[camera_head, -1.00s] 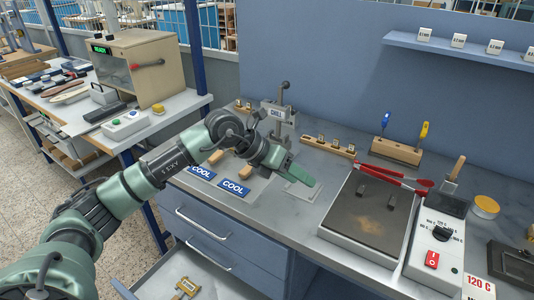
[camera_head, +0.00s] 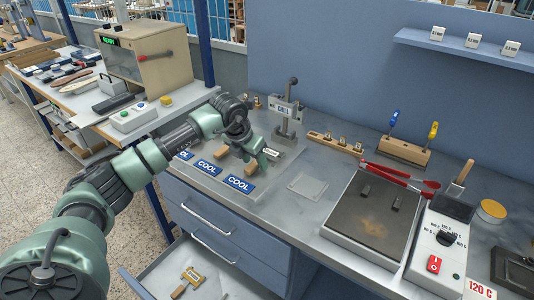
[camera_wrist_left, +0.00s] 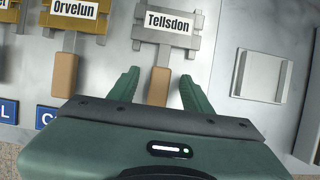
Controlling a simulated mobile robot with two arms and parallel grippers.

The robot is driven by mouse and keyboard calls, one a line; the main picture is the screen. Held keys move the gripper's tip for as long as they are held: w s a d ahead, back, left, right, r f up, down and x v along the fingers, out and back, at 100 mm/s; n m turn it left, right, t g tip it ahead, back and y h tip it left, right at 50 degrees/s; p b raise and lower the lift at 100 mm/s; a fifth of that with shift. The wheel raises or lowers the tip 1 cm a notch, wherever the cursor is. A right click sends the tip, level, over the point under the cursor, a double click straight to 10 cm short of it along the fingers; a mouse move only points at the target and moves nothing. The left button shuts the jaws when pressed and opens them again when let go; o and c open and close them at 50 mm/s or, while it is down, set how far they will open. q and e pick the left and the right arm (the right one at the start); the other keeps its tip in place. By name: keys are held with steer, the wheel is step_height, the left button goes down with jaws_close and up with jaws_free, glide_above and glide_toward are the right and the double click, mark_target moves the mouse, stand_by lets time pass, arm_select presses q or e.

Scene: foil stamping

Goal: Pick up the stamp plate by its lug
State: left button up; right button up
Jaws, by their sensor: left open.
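The stamp plate (camera_wrist_left: 167,27) labelled "Tellsdon" is grey and lies flat on the worktop; a part of it (camera_head: 271,153) shows beside my left gripper in the head view. Its tan lug (camera_wrist_left: 159,88) points toward my left gripper (camera_wrist_left: 158,93). The gripper is open, with one green finger on each side of the lug and a gap on both sides. In the head view my left gripper (camera_head: 258,162) is low over the plates behind the COOL labels and hides part of the plate. My right gripper is not in view.
A brass-coloured "Orvelun" plate (camera_wrist_left: 75,15) with a tan lug lies just left. An empty pale square holder (camera_wrist_left: 261,75) is to the right. The hot plate (camera_head: 372,215) is right; an open drawer (camera_head: 150,272) is below.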

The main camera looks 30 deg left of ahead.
arm_select(q)
jaws_close()
steer(key=shift+r, duration=0.1)
stand_by(1.3)
